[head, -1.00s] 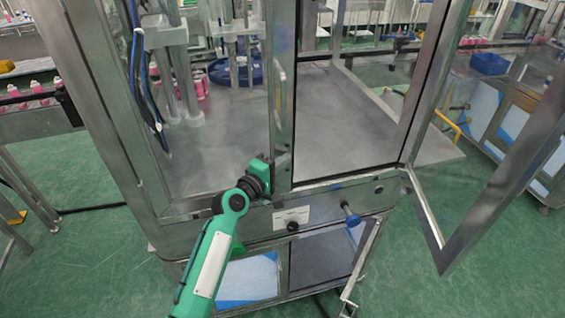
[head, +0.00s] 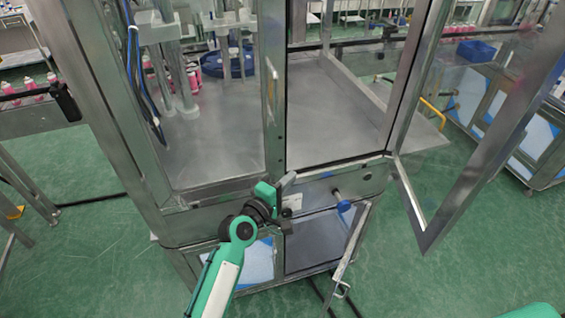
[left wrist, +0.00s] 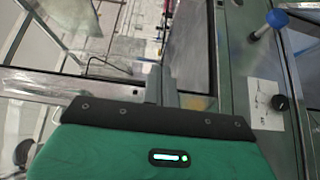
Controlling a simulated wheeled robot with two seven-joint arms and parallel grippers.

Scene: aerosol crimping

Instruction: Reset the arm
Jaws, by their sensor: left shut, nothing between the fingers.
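My left arm comes up from the bottom of the head view. Its left gripper (head: 288,183) is in front of the machine's front panel, just below the sill of the cabinet (head: 205,208). The gripper is shut and empty. In the left wrist view the closed fingers (left wrist: 160,88) point toward the cabinet's opening and frame. I cannot tell whether the fingertips touch the frame. My right gripper is not in view; a bit of green at the bottom right corner of the head view is probably my right arm.
The open glass door (head: 440,235) swings out on the right. A blue-knobbed lever (head: 343,205) sticks out of the front panel, right of the gripper. A lower cabinet door (head: 350,250) stands open below. Pink bottles (head: 35,90) stand on a conveyor at left. Green floor is free at front.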

